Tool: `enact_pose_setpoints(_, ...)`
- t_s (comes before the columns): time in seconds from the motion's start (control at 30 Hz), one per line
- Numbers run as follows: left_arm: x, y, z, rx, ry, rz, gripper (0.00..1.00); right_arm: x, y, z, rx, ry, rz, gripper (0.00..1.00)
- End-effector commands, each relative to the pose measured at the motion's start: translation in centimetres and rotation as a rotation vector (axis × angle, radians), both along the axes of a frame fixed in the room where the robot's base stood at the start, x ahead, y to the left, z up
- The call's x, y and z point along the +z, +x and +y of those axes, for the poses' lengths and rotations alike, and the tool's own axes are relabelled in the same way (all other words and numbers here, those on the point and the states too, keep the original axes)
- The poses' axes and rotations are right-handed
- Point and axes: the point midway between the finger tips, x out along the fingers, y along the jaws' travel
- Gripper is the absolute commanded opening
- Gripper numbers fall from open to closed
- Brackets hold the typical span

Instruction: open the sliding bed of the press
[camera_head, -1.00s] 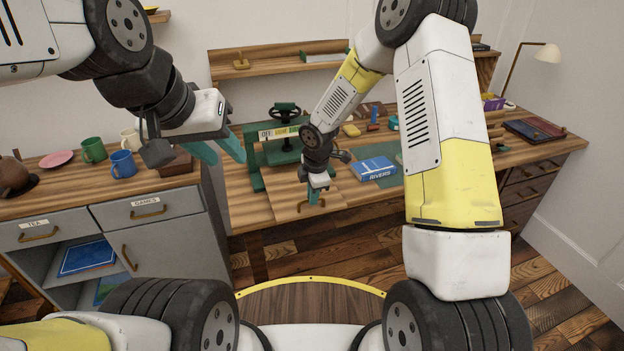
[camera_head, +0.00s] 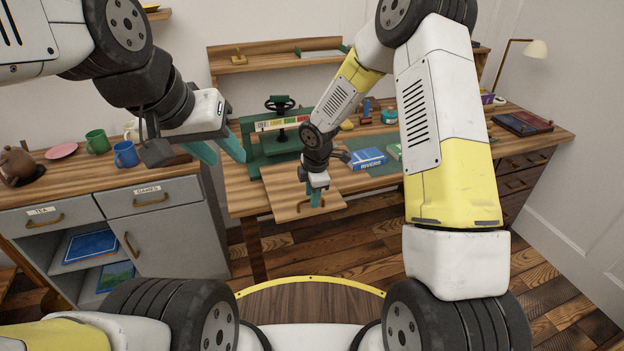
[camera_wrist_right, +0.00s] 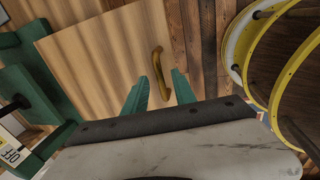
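The green press (camera_head: 270,160) with its black handwheel stands on the wooden workbench. Its sliding bed (camera_head: 285,208), a light wooden board, sticks out past the bench's front edge. A brass handle (camera_wrist_right: 157,62) is fixed near the bed's outer edge. My right gripper (camera_head: 315,197) is at this handle. In the right wrist view its teal fingers (camera_wrist_right: 160,84) stand on either side of the handle, apart, with gaps visible. Whether one finger touches the handle I cannot tell. My left gripper (camera_head: 217,152) is open and empty, in the air left of the press.
A grey cabinet (camera_head: 170,230) with mugs and a teapot stands at the left. The floor before the bench is clear.

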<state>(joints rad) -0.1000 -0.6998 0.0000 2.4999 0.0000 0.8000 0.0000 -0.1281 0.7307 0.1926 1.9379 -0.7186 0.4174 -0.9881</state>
Motion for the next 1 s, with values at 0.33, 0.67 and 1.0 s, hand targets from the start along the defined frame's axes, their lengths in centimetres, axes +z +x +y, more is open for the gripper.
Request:
enact_pose_setpoints(0.33, 0.0, 0.0, 0.0, 0.000, 0.000, 0.000, 0.36, 2.2, -0.3, -0.1, -0.002, 0.002, -0.002, 0.32)
enact_pose_setpoints(0.67, 0.0, 0.0, 0.0, 0.000, 0.000, 0.000, 0.36, 7.0, -1.3, -0.5, -0.002, 0.000, -0.001, 0.32)
enact_pose_setpoints(1.0, 0.0, 0.0, 0.0, 0.000, 0.000, 0.000, 0.36, 7.6, -1.5, -0.5, 0.000, 0.001, 0.001, 0.32)
